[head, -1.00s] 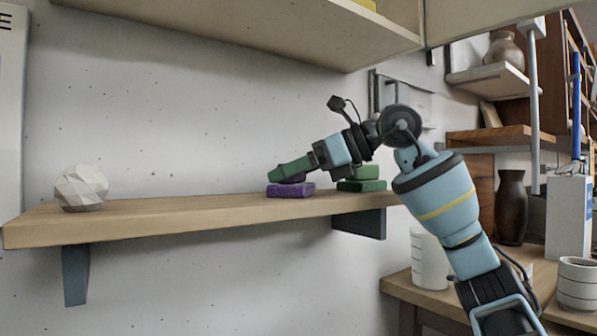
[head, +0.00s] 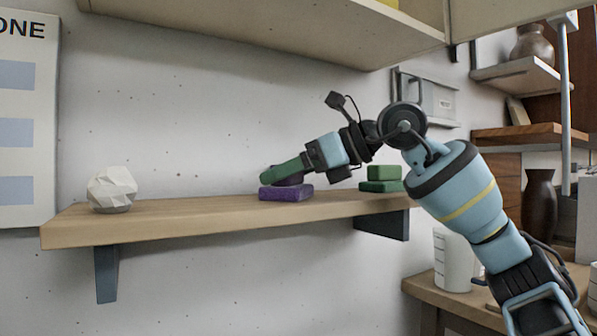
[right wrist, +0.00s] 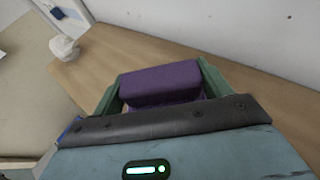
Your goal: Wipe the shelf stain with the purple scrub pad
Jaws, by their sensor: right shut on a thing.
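The purple scrub pad (head: 286,194) is on the wooden shelf (head: 190,219), right of its middle. My right gripper (head: 284,173) reaches it from the right with green fingers and is shut on its upper part. In the right wrist view the pad (right wrist: 160,84) sits between the two fingers. In the head view its base looks to be touching the shelf top. I see no stain on the visible shelf top; the pad and gripper hide part of it. My left gripper is not in view.
A white faceted ornament (head: 112,190) stands near the shelf's left end. An upper shelf (head: 290,30) overhangs. The shelf between pad and ornament is clear.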

